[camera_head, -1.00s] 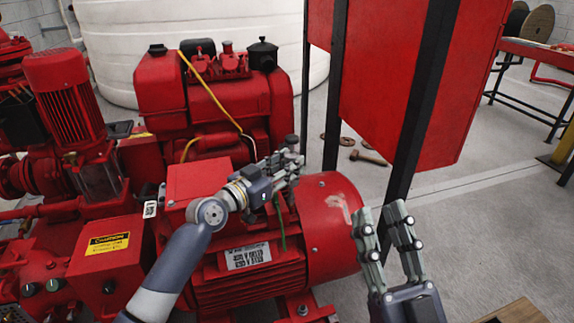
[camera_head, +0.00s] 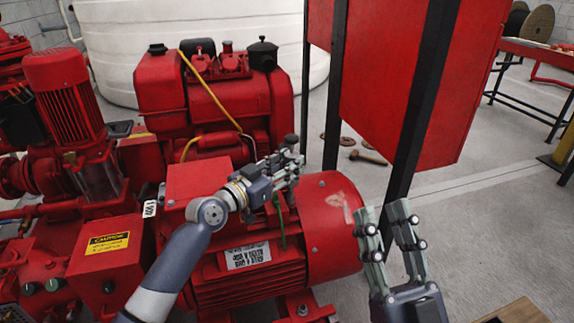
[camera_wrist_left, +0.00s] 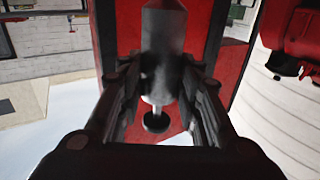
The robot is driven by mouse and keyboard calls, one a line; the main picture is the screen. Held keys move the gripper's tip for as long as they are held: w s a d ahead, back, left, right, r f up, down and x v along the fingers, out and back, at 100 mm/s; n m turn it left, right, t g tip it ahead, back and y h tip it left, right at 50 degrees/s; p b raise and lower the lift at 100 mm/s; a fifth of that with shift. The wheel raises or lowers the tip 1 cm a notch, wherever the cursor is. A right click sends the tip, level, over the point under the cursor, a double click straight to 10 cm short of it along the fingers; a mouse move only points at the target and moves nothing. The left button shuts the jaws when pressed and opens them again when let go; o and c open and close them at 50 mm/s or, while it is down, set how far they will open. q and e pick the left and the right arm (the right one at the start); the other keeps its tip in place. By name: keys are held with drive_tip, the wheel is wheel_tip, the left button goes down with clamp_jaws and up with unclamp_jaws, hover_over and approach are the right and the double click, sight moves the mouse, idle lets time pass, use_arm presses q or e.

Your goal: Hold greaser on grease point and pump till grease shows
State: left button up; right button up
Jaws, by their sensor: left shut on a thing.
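My left gripper (camera_head: 290,168) is shut on a dark-topped greaser (camera_head: 291,139) above the red motor. The greaser stands about upright between the fingers, its dark knob at the upper end. In the left wrist view its grey body (camera_wrist_left: 163,35) and the round dark knob (camera_wrist_left: 156,123) show between the two fingers. The red motor (camera_head: 330,235) lies below, with a label plate and a thin green strand (camera_head: 281,222) on its side. The grease point and the greaser's lower tip are hidden behind my gripper. My right gripper (camera_head: 380,209) is open and empty to the right of the motor.
A red engine (camera_head: 215,100) with a yellow hose stands behind the motor. A red cabinet (camera_head: 400,80) on black posts stands behind my right gripper. A red pump motor (camera_head: 68,95) is at left.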

drive_tip(key=shift+s+r+t+y, duration=0.4)
drive_tip(key=shift+s+r+t, duration=0.1)
drive_tip(key=shift+s+r, duration=0.2)
idle(1.4)
